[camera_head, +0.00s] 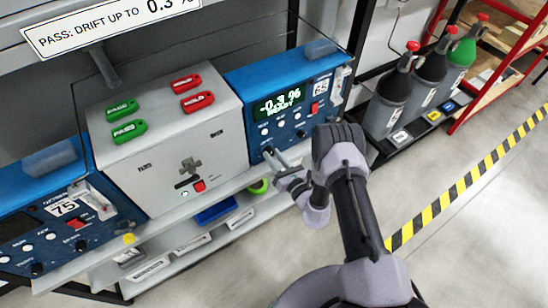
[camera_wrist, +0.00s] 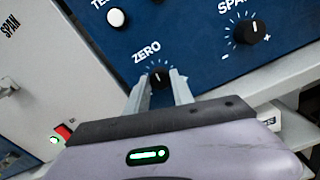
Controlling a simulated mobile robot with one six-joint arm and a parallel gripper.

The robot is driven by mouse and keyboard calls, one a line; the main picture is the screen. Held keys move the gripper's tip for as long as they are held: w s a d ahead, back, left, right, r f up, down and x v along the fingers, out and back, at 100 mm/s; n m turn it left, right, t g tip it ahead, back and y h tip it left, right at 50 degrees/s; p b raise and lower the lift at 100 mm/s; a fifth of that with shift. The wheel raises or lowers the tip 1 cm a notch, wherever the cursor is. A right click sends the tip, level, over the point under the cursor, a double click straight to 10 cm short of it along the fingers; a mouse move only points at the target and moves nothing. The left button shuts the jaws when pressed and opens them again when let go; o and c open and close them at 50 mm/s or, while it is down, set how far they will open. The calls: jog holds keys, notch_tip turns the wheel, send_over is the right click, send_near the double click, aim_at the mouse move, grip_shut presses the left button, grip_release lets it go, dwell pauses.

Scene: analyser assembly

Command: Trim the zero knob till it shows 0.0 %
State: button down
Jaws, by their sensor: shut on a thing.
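The blue analyser (camera_head: 283,98) at the back right has a dark display (camera_head: 278,101) that reads "-0.3 %" with "READY" below it. In the wrist view, the black zero knob (camera_wrist: 158,76) sits under the label "ZERO" on the blue panel, with tick marks around it. My gripper (camera_wrist: 159,88) has one finger on each side of the knob and is shut on it. In the head view my gripper (camera_head: 272,157) reaches the lower left of the analyser's front, and the knob is hidden there.
The span knob (camera_wrist: 247,31) is to the right of the zero knob. A white box (camera_head: 170,140) with green and red tags stands left of the analyser. Gas cylinders (camera_head: 388,98) stand at the right. A sign above reads "PASS: DRIFT UP TO 0.3 %".

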jog(key=m+b, duration=0.1)
jog(key=m, duration=0.2)
jog(key=shift+f, duration=0.1)
jog(key=shift+m+b, duration=0.85)
jog(key=shift+m, duration=0.85)
jog(key=c, duration=1.1)
grip_release()
jog(key=p+v, duration=0.3)
jog(key=v, duration=1.4)
jog(key=shift+d, duration=0.2)
